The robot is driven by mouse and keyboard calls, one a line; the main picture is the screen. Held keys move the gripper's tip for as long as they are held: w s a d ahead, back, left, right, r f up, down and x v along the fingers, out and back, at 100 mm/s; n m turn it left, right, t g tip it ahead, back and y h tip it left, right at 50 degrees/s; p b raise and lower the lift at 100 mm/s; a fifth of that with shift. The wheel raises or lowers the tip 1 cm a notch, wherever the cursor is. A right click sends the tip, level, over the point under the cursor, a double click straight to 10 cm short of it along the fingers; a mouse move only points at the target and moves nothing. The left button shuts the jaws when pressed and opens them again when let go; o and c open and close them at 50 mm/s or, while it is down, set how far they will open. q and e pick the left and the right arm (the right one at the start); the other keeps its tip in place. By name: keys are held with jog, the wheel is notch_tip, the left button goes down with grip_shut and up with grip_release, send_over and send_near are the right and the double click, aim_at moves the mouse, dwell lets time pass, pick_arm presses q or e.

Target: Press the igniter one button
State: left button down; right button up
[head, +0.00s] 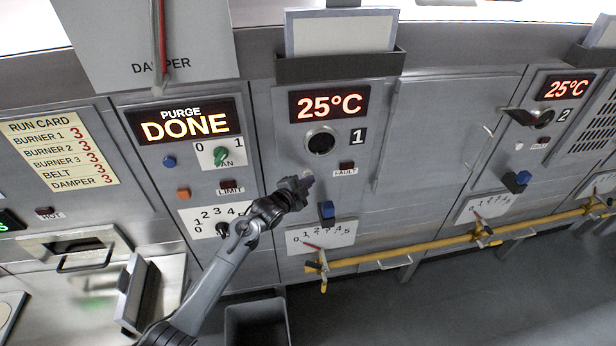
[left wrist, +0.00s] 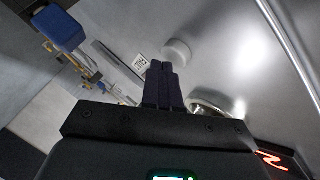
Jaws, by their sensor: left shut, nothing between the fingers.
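The igniter one button, a white round knob (left wrist: 177,52), stands out from the grey metal panel in the left wrist view. In the head view it is mostly hidden behind my left gripper (head: 305,181) on the panel marked 1. My left gripper also shows in the left wrist view (left wrist: 163,70), with its dark fingers shut together and empty. The fingertips point at the knob and lie just beside its lower left edge in that view. I cannot tell whether they touch it. My right gripper is not in view.
Above the gripper are a round port (head: 320,141) and a 25°C display (head: 329,103). A red FAULT lamp (head: 347,166) is to the right. A blue block handle (head: 326,210) and a yellow pipe (head: 400,253) lie below. The purge display (head: 183,124) reads DONE.

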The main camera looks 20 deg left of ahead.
pick_arm(q)
jog(key=shift+w+a, duration=0.15)
jog(key=shift+w, duration=0.05)
dwell(0.6)
jog(key=shift+s+d+p, duration=0.45)
jog(key=shift+s+p, duration=0.2)
jog(key=shift+s, duration=0.05)
jog(key=shift+r, duration=0.1)
jog(key=s+d+p, duration=0.1)
jog(key=s+p, duration=0.1)
jog(key=s, duration=0.1)
jog(key=s+d+p, duration=0.1)
jog(key=p, duration=0.1)
jog(key=shift+s+d, duration=0.15)
jog(key=shift+d, duration=0.2)
